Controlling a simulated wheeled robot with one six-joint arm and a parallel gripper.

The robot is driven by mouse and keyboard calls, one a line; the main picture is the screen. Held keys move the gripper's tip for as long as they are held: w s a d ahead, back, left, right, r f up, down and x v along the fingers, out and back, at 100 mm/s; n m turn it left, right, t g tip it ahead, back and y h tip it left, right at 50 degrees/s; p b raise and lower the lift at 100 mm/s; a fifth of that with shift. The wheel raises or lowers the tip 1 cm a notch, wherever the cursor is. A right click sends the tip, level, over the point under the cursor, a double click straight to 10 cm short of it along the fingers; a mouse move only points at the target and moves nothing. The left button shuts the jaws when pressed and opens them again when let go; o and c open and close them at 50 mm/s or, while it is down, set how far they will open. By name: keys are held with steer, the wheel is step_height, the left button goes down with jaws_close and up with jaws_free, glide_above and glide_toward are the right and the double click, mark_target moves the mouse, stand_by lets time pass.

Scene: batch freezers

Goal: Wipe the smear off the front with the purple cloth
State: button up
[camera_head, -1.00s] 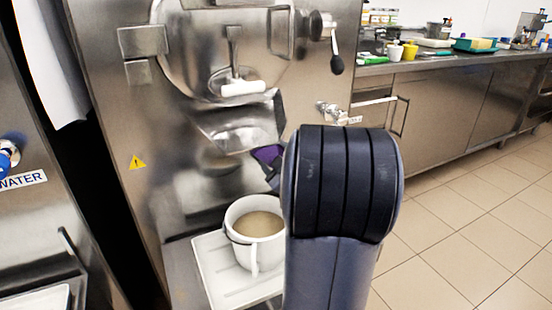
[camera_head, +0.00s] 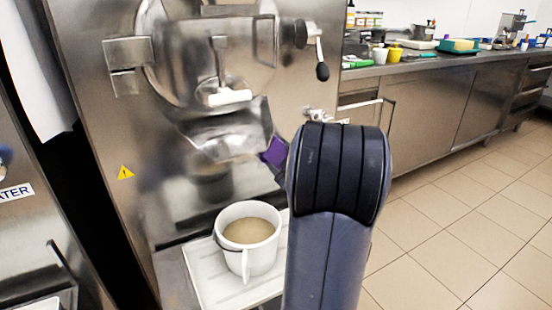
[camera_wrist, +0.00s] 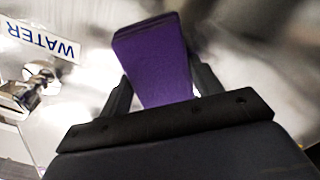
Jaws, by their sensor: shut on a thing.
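The purple cloth (camera_head: 274,151) shows just left of my arm in the head view, beside the freezer's chute. In the wrist view the folded purple cloth (camera_wrist: 156,62) stands between the two dark fingers of my gripper (camera_wrist: 158,90), which is shut on it. My arm hides most of the gripper in the head view. The steel front (camera_head: 160,200) of the batch freezer lies behind and left of the cloth. I cannot make out a distinct smear on it; reflections blur the panel. Whether the cloth touches the front cannot be told.
A white pail (camera_head: 247,262) of tan liquid stands on a white tray (camera_head: 205,283) below the chute (camera_head: 225,135). A door handle lever (camera_head: 321,70) sticks out at upper right. A steel counter (camera_head: 450,60) with containers stands behind right; tiled floor is free there.

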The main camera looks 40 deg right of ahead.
mark_target(257, 157)
steer(key=shift+s+d, duration=0.2)
steer(key=shift+d, duration=0.55)
steer(key=shift+a, duration=0.1)
steer(key=shift+w+a+b, duration=0.3)
steer(key=shift+a+b, duration=0.15)
steer(key=shift+a, duration=0.75)
steer(key=shift+w+a+b, duration=0.35)
steer(key=shift+a+b, duration=0.05)
steer(key=shift+a, duration=0.75)
steer(key=shift+w+a+b, duration=0.3)
steer(key=shift+a+b, duration=0.15)
steer(key=shift+a, duration=0.75)
steer(key=v, duration=0.6)
steer(key=shift+s+d, duration=0.15)
